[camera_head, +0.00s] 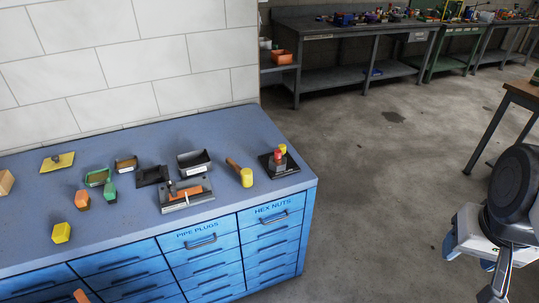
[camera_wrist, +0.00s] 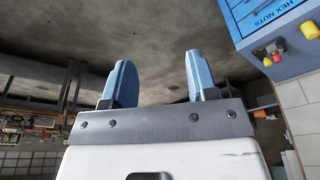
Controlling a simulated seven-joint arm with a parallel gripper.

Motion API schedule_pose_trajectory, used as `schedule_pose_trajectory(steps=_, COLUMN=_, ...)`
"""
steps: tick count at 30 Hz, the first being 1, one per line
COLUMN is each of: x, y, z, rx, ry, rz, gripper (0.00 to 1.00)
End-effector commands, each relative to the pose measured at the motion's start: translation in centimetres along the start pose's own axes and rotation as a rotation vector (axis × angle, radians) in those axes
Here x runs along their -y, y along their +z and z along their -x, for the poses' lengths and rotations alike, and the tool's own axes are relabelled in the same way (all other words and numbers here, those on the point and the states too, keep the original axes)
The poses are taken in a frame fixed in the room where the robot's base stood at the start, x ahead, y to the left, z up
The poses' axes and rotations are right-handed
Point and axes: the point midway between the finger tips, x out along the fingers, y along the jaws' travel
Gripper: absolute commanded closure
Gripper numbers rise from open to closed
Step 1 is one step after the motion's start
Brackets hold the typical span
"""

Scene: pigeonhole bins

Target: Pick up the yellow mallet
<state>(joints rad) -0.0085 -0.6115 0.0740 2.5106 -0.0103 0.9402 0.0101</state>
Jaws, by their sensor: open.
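The yellow mallet (camera_head: 246,177) lies on the blue cabinet top towards its right end, with its yellow head near the front and its brown handle pointing back and left. A yellow shape at the right edge of the wrist view (camera_wrist: 309,30) looks like its head; the handle is not clear there. My gripper (camera_wrist: 158,65) is open and empty, with its two blue fingers apart over bare floor in the wrist view. It is well away from the mallet.
A dark block with a red and yellow piece (camera_head: 278,161) stands right beside the mallet. A grey tool with an orange part (camera_head: 186,194) and a dark open bin (camera_head: 194,162) lie to its left. The blue drawer cabinet (camera_head: 226,258) ends just right of these. Floor beyond is clear.

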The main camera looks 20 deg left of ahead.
Motion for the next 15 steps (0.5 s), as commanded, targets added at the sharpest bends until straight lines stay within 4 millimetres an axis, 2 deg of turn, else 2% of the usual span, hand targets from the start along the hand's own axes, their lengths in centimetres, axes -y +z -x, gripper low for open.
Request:
schedule_pose_trajectory(steps=8, x=2.3, y=-5.2, z=-0.1, rx=0.023, ry=-0.015, rz=0.091, gripper=0.47)
schedule_pose_trajectory(steps=15, x=5.7, y=-10.7, z=-0.8, rx=0.044, ry=-0.030, rz=0.192, gripper=0.47)
